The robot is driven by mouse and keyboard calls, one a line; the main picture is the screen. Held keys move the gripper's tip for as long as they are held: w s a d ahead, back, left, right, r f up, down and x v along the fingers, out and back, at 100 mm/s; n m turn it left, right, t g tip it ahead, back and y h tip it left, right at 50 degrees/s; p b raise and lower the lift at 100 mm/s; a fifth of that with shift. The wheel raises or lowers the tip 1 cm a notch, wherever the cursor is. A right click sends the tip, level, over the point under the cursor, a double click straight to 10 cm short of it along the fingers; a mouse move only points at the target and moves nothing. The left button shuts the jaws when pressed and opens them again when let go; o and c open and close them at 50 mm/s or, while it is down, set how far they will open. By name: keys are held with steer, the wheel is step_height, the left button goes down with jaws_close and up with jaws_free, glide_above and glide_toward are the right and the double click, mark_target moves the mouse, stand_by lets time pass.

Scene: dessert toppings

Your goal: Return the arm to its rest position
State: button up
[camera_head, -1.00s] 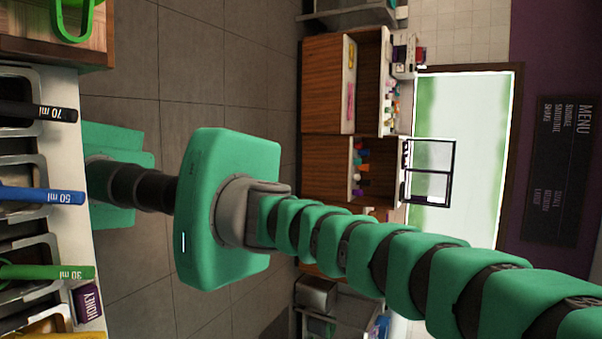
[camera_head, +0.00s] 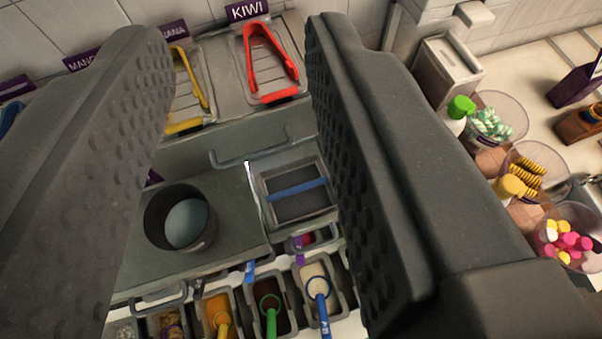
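My gripper (camera_head: 238,70) shows as two large dark grey padded fingers, one on each side of the view. They stand wide apart with nothing between them. The gripper is above a dessert counter, and the counter shows through the gap. The rest of my arm is not in view now.
Red tongs (camera_head: 268,62) and yellow tongs (camera_head: 186,95) lie on lids by the KIWI sign (camera_head: 247,10). Below are a dark round container (camera_head: 152,222), a tray with a blue bar (camera_head: 300,192) and several topping bins with scoops. Candy bowls (camera_head: 566,262) stand at right.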

steer(key=shift+s+r+n+t, duration=0.5)
steer(key=shift+s+r, duration=0.45)
steer(key=shift+s, duration=0.15)
steer(key=shift+f, duration=0.1)
step_height(320, 180, down, 9)
steer(key=b, duration=0.9)
steer(key=shift+f, duration=0.2)
steer(key=shift+s, duration=0.1)
